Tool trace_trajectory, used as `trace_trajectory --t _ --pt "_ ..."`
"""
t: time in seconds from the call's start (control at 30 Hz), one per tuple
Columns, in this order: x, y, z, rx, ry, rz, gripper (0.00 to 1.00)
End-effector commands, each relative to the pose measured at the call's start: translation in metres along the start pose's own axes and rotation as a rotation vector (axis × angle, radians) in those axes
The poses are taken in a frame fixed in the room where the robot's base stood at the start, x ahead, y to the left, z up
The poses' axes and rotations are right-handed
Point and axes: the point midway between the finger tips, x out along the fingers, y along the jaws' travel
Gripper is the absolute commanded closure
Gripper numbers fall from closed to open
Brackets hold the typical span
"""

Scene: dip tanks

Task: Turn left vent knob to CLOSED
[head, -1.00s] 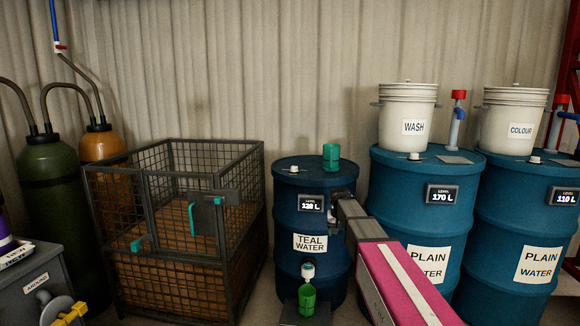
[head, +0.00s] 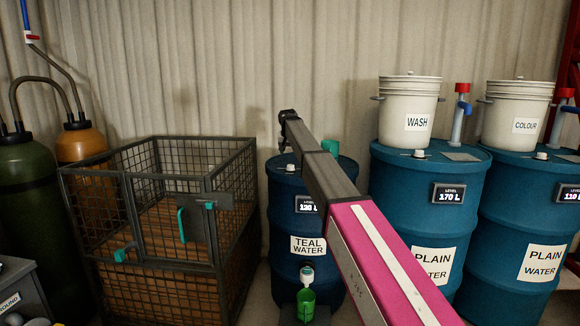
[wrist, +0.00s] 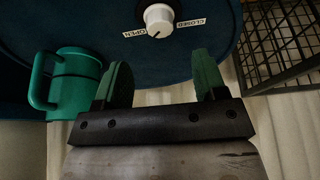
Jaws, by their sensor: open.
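The left vent knob (wrist: 159,20) is a white round knob on the blue lid of the teal water drum (head: 312,185). In the wrist view it sits between the OPEN label on its left and the CLOSED label on its right; a small dark mark on it appears on the OPEN side. In the head view the knob (head: 291,167) is small on the lid. My gripper (wrist: 163,78) is open and empty, its green fingers pointing toward the knob and apart from it. In the head view my gripper end (head: 286,117) is above the drum, its fingers unclear.
A green mug (wrist: 75,84) stands left of my fingers in the wrist view; it is partly behind my arm in the head view (head: 330,147). A wire cage (head: 160,225) stands left of the drum. Two plain water drums (head: 415,205) with white buckets (head: 408,108) stand right.

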Motion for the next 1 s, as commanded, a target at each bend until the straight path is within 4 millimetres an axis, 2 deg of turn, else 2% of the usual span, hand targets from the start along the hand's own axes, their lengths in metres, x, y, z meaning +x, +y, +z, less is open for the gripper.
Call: trace_trajectory --t 0.2,0.4,0.63,0.93,1.0 --pt "0.041 0.000 0.000 0.000 -0.002 0.000 0.35" --pt "0.071 0.000 -0.001 0.000 -0.001 0.000 0.35" --pt "0.087 0.000 0.000 0.000 0.000 -0.001 0.35" --pt "0.088 0.000 0.000 0.000 0.000 -0.001 0.35" --pt "0.088 0.000 0.000 0.000 0.000 -0.001 0.58"
